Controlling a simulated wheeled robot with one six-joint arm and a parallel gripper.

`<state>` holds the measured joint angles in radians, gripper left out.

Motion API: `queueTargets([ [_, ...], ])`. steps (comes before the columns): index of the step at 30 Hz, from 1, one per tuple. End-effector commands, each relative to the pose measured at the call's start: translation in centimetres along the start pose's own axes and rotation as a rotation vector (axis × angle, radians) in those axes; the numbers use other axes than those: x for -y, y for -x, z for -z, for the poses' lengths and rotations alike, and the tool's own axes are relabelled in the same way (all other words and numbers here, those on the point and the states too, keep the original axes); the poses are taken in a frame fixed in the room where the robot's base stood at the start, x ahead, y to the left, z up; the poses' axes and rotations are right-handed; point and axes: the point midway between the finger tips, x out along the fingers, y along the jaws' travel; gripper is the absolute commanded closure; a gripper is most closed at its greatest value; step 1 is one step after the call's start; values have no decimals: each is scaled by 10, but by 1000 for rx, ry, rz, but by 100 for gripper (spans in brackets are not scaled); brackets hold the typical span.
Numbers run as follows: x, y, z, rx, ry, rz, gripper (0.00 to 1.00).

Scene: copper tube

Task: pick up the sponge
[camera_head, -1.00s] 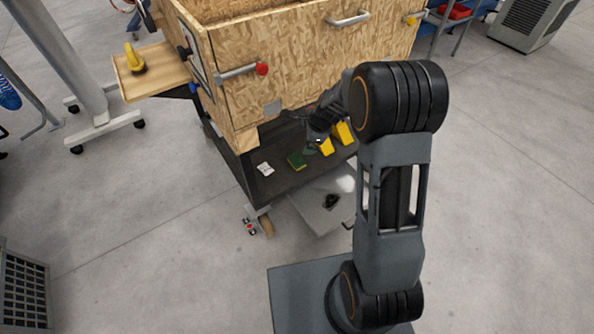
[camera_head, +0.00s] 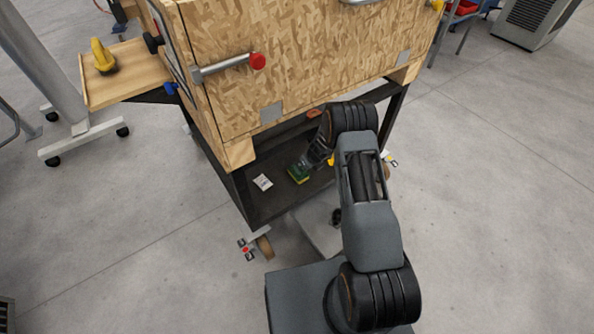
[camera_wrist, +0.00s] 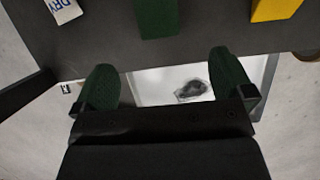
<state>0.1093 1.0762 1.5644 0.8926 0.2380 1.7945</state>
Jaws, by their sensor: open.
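In the wrist view the green block (camera_wrist: 158,16) is at the top middle, cut off by the frame edge. My gripper (camera_wrist: 165,80) is open and empty, its two fingers apart below the block in the picture. The sponge lies beyond the fingertips, roughly in line with the gap between them. In the head view my gripper (camera_head: 308,165) is close beside the sponge, and the arm partly hides the shelf to its right.
A white packet (camera_head: 263,182) marked "DRY" in the wrist view lies left of the sponge on the shelf (camera_head: 275,205). A yellow block (camera_wrist: 275,9) lies to the right. The cart's wooden box (camera_head: 290,70) overhangs the shelf.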

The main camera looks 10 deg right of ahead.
Motion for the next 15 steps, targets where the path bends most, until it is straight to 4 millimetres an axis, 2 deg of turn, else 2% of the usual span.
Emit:
queueTargets([
  [1,-1,-14,3,-2,-2,-1,1],
  [6,-4,-45,2,-3,3,-3,1],
  [12,-4,-70,1,-1,4,-3,1],
  [15,-4,-75,0,-1,3,-2,1],
])
